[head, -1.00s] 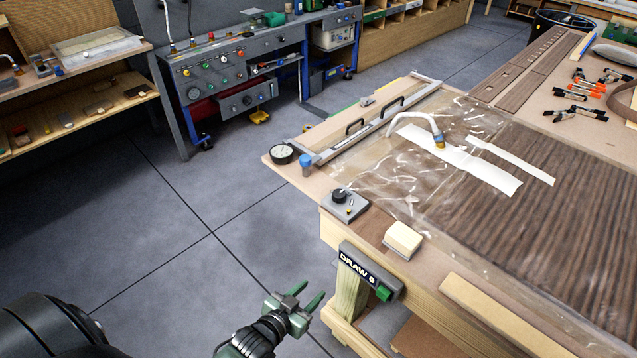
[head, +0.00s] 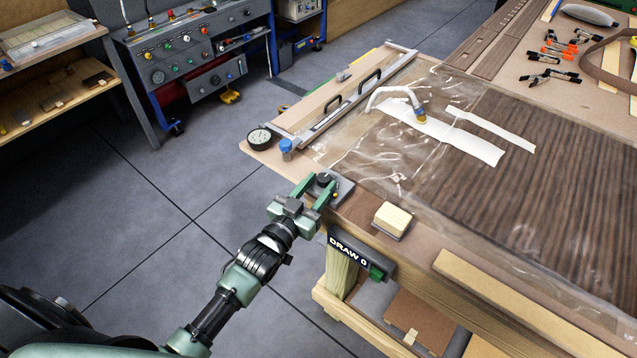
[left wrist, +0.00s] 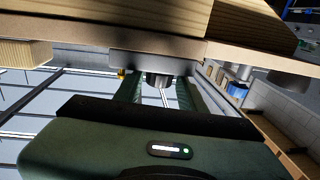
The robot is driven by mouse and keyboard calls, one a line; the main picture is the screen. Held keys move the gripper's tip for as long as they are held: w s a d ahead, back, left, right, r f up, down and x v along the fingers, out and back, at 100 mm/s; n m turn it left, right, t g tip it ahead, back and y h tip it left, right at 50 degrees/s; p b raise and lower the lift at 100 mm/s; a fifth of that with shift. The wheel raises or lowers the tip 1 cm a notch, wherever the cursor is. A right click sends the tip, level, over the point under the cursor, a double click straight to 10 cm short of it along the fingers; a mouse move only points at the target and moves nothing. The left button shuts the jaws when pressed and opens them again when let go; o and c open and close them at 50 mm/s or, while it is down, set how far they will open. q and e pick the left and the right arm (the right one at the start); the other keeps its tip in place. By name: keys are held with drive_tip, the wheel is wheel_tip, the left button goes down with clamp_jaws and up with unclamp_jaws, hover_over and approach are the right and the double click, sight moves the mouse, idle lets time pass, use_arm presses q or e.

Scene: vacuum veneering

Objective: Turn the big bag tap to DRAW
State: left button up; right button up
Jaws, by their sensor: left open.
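The tap is a black knob (head: 324,180) on a small grey plate (head: 343,187) at the near left corner of the bench. My left gripper (head: 317,187) is open, with one green finger on each side of the knob. In the left wrist view the knob (left wrist: 158,79) shows between the two fingers, below the plate's edge (left wrist: 155,64). I cannot tell whether the fingers touch it. The knob's pointer and plate markings are too small and partly hidden to read. A black sign (head: 348,250) below on the bench front reads "DRAW 0". My right gripper is not in view.
A round gauge (head: 259,138) and a blue-capped part (head: 286,148) stand left of the tap. A cream block (head: 392,220) lies to its right. The clear bag (head: 350,150) with a white hose (head: 390,92) covers dark veneer. Floor left of the bench is clear.

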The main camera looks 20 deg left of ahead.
use_arm(q)
drive_tip(key=shift+d, duration=0.1)
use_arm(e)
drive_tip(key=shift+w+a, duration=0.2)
use_arm(q)
clamp_jaws()
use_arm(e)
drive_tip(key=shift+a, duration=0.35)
